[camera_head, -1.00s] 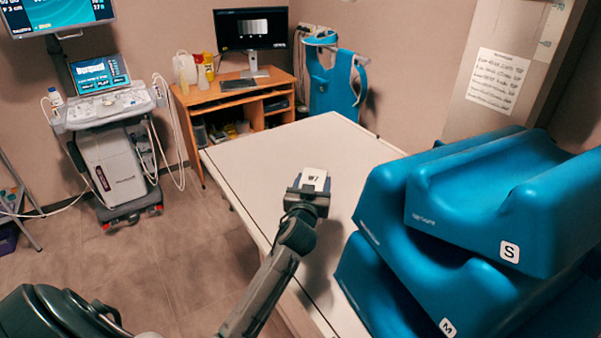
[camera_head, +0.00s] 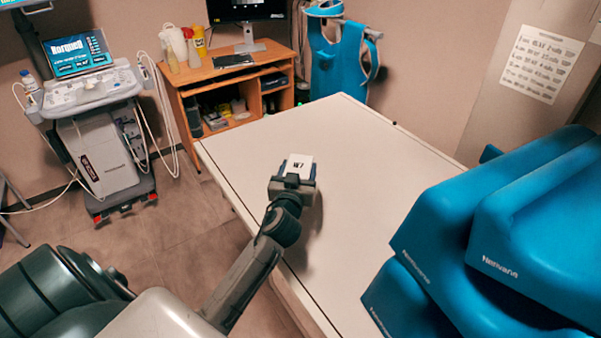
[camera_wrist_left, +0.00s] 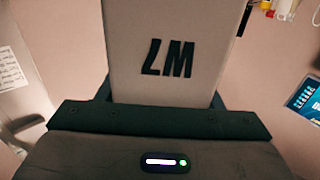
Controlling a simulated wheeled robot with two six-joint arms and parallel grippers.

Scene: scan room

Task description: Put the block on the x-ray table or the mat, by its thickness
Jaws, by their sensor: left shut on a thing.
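My left gripper (camera_head: 293,185) is shut on a white block (camera_head: 299,164) marked "W7". It holds the block over the x-ray table (camera_head: 345,160), a long pale table; the height above it is hard to tell. In the left wrist view the block (camera_wrist_left: 180,40) fills the top middle between the fingers, its black mark upside down. The mat is not recognisable in these views. My right gripper is not in view.
Blue foam positioners (camera_head: 540,230) are stacked at the right and hide part of the table. A wooden desk (camera_head: 240,88) with bottles and a monitor stands at the back. An ultrasound cart (camera_head: 98,150) stands at the left. The table top is otherwise clear.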

